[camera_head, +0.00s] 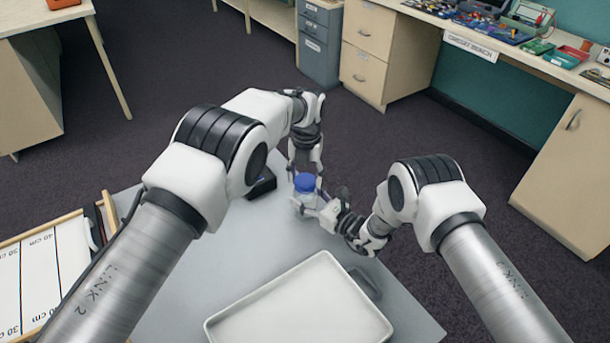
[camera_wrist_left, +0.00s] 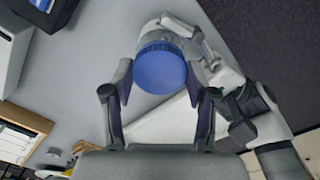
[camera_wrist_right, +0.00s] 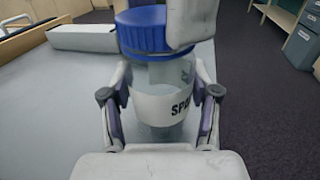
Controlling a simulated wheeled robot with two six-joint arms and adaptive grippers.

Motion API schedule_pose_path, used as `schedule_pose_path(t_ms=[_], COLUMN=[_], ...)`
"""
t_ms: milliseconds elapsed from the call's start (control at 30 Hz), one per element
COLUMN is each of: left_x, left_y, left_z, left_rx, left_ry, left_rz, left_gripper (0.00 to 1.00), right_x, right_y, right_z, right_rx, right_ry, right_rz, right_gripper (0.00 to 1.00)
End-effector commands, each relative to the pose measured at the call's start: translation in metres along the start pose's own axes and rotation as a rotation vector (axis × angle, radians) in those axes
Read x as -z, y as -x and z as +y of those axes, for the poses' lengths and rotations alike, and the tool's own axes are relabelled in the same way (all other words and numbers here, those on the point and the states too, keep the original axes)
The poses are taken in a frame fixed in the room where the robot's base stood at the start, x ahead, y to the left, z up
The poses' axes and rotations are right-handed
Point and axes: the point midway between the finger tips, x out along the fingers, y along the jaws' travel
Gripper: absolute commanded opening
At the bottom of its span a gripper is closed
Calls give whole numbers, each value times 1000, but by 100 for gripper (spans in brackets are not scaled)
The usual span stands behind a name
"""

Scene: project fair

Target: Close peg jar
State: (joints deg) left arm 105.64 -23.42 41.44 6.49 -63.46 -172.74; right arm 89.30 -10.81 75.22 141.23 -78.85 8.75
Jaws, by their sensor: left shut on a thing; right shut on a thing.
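The peg jar (camera_wrist_right: 165,75) is a clear jar with a white label reading "SPA", standing upright near the far edge of the grey table. Its blue lid (camera_wrist_left: 161,70) sits on the jar's mouth; whether it is threaded tight cannot be told. My left gripper (camera_head: 305,172) comes down from above and is shut on the lid, a finger on either side. My right gripper (camera_wrist_right: 160,95) comes from the right side and is shut around the jar's labelled body. The jar's contents are not clear, and the left finger hides part of the lid in the right wrist view.
A white tray (camera_head: 225,325) lies on the near part of the table (camera_head: 190,280). A small black object (camera_head: 263,184) sits left of the jar. A wood-framed measuring board (camera_head: 40,270) is at the left. A workbench with a "circuit bench" sign (camera_head: 470,45) stands beyond.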

Motion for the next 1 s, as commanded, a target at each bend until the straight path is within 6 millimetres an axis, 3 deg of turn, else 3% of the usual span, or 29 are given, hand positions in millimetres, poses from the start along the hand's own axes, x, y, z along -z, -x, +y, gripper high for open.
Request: schedule_pose_path(t_ms=[167, 200, 233, 267, 667, 767, 1000], left_x=[-1, -1, -1, -1, -1, -1, -1], left_y=[1, 1, 1, 1, 2, 5, 18], left_z=[0, 0, 0, 0, 0, 0, 1], left_rx=[0, 0, 0, 0, 0, 1, 2], left_ry=[3, 3, 3, 3, 73, 243, 969], left_rz=[-5, -5, -5, -5, -3, -3, -2], left_gripper=[47, 68, 78, 82, 78, 78, 78], right_x=[1, 1, 1, 1, 0, 0, 0], right_y=[0, 0, 0, 0, 0, 0, 0], right_z=[1, 2, 2, 2, 1, 1, 0], right_rx=[-3, -3, -3, -3, -2, -2, -1], right_ry=[0, 0, 0, 0, 0, 0, 0], right_rz=[1, 1, 1, 1, 0, 0, 0], right_gripper=[0, 0, 0, 0, 0, 0, 0])
